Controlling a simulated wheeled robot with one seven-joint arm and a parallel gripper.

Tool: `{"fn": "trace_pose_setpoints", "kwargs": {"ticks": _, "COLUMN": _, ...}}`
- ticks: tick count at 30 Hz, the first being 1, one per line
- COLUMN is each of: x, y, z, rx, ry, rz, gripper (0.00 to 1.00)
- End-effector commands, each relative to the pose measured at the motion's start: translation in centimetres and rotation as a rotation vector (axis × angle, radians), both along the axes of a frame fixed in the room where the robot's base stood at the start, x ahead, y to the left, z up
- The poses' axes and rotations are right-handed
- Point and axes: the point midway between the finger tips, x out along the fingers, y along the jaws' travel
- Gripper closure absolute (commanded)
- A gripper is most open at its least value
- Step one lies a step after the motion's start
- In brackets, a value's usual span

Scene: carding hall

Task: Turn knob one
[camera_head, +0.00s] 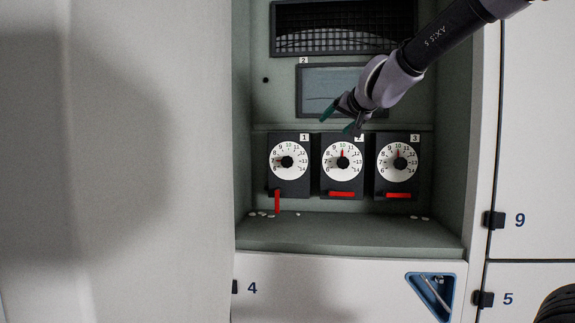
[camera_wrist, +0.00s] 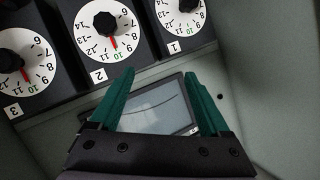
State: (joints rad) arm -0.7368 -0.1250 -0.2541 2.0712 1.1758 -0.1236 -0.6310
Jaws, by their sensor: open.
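Knob one is a black knob (camera_head: 287,162) on a white numbered dial, on a black panel marked 1 at the left of three. Its red pointer points left, near 8. In the wrist view the knob (camera_wrist: 188,4) is cut by the top edge. Below that dial a red lever (camera_head: 277,201) hangs straight down. My gripper (camera_head: 337,120) has green fingers and is open and empty. It is up and to the right of knob one, apart from it, in front of the grey screen's lower edge. In the wrist view the fingers (camera_wrist: 160,82) frame the screen.
Knob two (camera_head: 343,162) and knob three (camera_head: 400,163) sit to the right, pointers up, red levers horizontal. The screen (camera_head: 325,78) and a mesh grille (camera_head: 340,28) are above. White bits lie on the ledge (camera_head: 340,232) below. Recess walls stand at both sides.

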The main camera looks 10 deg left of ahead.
Motion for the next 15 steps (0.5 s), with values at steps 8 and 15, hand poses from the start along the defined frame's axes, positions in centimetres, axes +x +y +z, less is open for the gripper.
{"fn": "trace_pose_setpoints", "kwargs": {"ticks": 8, "x": 3.1, "y": 11.8, "z": -5.3, "rx": -0.283, "ry": -0.047, "rz": -0.170, "gripper": 0.20}}
{"fn": "trace_pose_setpoints", "kwargs": {"ticks": 15, "x": 1.4, "y": 15.6, "z": -8.0, "rx": -0.445, "ry": -0.030, "rz": -0.235, "gripper": 0.20}}
